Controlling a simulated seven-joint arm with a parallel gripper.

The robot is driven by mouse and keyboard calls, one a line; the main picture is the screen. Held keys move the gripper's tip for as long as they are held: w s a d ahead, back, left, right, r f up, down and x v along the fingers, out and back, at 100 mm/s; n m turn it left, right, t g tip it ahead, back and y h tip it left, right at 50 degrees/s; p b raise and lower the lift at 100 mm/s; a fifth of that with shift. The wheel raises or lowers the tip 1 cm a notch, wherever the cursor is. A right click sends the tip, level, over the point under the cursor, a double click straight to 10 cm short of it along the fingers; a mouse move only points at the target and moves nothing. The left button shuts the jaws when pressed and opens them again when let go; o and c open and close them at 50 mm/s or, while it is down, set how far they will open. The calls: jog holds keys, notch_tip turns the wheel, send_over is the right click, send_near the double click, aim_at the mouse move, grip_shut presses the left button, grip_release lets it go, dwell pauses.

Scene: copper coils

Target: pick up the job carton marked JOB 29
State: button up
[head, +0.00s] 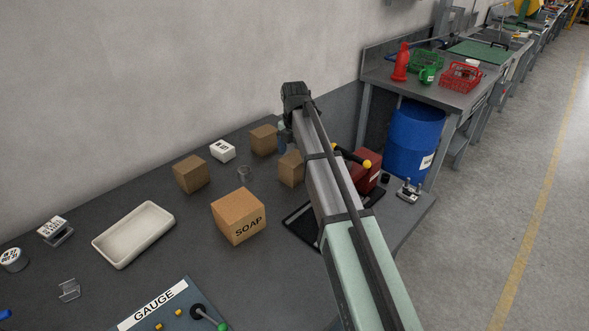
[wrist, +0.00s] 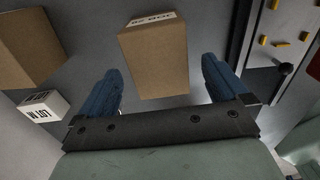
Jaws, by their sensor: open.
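In the wrist view, a brown carton (wrist: 155,62) stands in front of my gripper (wrist: 161,72), in line with the gap between its two blue fingers. The fingers are apart and hold nothing. A white label on the carton's far edge reads JOB upside down; its number is too unclear to read. In the head view, my gripper (head: 284,138) is mostly hidden behind my arm at the back of the bench. Plain brown cartons stand near it: one (head: 290,168) partly behind my arm, one (head: 264,139) behind, one (head: 190,174) to the left. No JOB label shows there.
A SOAP carton (head: 239,216), a small glass (head: 245,173), a white box (head: 222,151), a cream tray (head: 134,234) and a GAUGE board (head: 165,310) share the bench. A red box (head: 367,170) stands right of my arm. Another carton (wrist: 28,48) shows left in the wrist view.

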aim_at(294, 158)
jog(key=shift+w+f, duration=0.15)
jog(key=shift+f, duration=2.55)
jog(key=c, duration=1.1)
jog(key=shift+c, duration=0.2)
jog(key=shift+r, duration=0.2)
